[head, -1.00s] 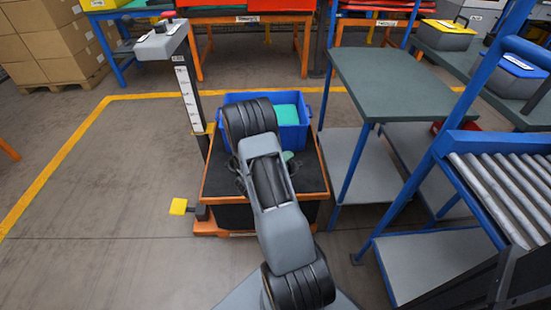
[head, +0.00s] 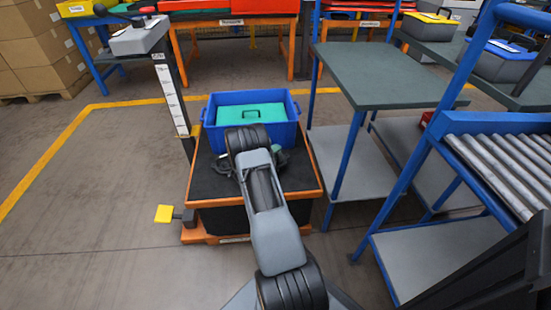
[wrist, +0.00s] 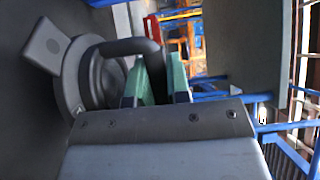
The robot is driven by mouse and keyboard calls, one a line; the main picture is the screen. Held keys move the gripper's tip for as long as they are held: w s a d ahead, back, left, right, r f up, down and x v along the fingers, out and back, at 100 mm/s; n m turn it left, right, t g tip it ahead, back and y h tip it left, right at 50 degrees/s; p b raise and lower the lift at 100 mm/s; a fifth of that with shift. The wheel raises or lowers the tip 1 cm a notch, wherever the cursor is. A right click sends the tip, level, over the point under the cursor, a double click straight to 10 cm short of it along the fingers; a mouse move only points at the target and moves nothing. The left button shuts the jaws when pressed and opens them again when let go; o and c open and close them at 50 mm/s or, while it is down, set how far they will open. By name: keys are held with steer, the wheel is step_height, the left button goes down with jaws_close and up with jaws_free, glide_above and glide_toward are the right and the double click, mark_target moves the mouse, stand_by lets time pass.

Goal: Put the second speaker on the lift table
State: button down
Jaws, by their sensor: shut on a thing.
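The lift table (head: 300,172) has a black top and an orange frame. A dark round thing with a curved handle (wrist: 95,75), which may be the speaker, is at its black top; it shows partly behind my arm in the head view (head: 221,168). My gripper (wrist: 154,80) has green fingers and is shut on the handle. In the head view my arm largely hides the gripper. I cannot tell whether the thing rests on the top or is just above it.
A blue crate (head: 222,138) with a green, black-handled thing (head: 243,114) in it stands at the back of the lift table. A scale post (head: 172,95) stands on its left. A green-topped table (head: 390,75) and a roller conveyor (head: 500,165) are to the right. The floor at left is clear.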

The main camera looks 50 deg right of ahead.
steer(key=shift+f+b, duration=0.5)
steer(key=shift+f, duration=0.85)
steer(key=shift+f, duration=0.2)
steer(key=c, duration=1.1)
jaws_free()
